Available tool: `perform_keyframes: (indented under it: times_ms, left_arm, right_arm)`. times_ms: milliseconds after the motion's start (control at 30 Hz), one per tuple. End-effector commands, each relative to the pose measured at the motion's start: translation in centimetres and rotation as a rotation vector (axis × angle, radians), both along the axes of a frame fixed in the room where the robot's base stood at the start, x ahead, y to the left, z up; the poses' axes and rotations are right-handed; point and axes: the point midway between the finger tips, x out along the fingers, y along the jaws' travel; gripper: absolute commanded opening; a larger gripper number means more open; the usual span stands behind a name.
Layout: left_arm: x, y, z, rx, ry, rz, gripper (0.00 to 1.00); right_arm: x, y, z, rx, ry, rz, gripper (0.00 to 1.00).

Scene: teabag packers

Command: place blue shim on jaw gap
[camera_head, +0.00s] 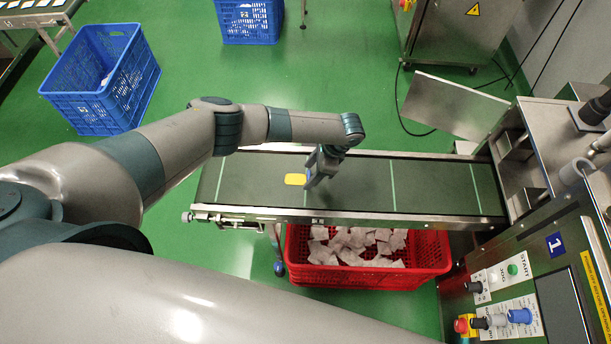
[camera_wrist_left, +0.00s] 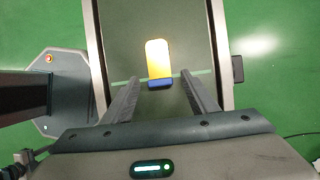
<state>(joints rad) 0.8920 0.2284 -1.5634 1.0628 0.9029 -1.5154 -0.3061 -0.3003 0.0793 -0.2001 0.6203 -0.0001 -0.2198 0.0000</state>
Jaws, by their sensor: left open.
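A yellow piece (camera_head: 295,179) with rounded corners lies on the dark conveyor belt (camera_head: 345,192). In the left wrist view the yellow piece (camera_wrist_left: 158,55) has a narrow blue strip (camera_wrist_left: 160,84) at its near end; I cannot tell whether this is the blue shim or part of the same object. My left gripper (camera_head: 313,180) is low over the belt, just right of the yellow piece. In the left wrist view its two fingers (camera_wrist_left: 160,76) are apart, one on each side of the blue strip, with gaps between. My right gripper is not in view.
A red crate (camera_head: 367,279) of white teabags stands below the belt's near side. Blue crates (camera_head: 97,92) stand on the green floor. Steel machinery and a control panel (camera_head: 515,297) with buttons stand at the right. The right part of the belt is clear.

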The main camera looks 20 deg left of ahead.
Motion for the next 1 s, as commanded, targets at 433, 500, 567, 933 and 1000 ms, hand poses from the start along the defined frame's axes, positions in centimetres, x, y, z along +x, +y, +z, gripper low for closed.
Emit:
perform_keyframes:
  times_ms: [433,500,567,933,1000]
  left_arm:
    - [-0.02,0.11,-0.32,-0.001,0.0,0.0,0.53]
    - [-0.02,0.11,-0.31,-0.001,0.0,0.0,0.53]
    - [-0.02,0.11,-0.31,-0.001,0.0,0.0,0.44]
    - [-0.02,0.1,-0.29,-0.001,0.0,0.0,0.06]
    - [-0.01,0.1,-0.27,-0.001,0.0,0.0,0.06]
  right_arm:
    - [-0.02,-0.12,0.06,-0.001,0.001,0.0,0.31]
    - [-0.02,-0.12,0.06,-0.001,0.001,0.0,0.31]
    - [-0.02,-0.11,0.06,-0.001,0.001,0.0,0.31]
    - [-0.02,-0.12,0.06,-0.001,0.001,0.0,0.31]
    - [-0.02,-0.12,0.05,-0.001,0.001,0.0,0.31]
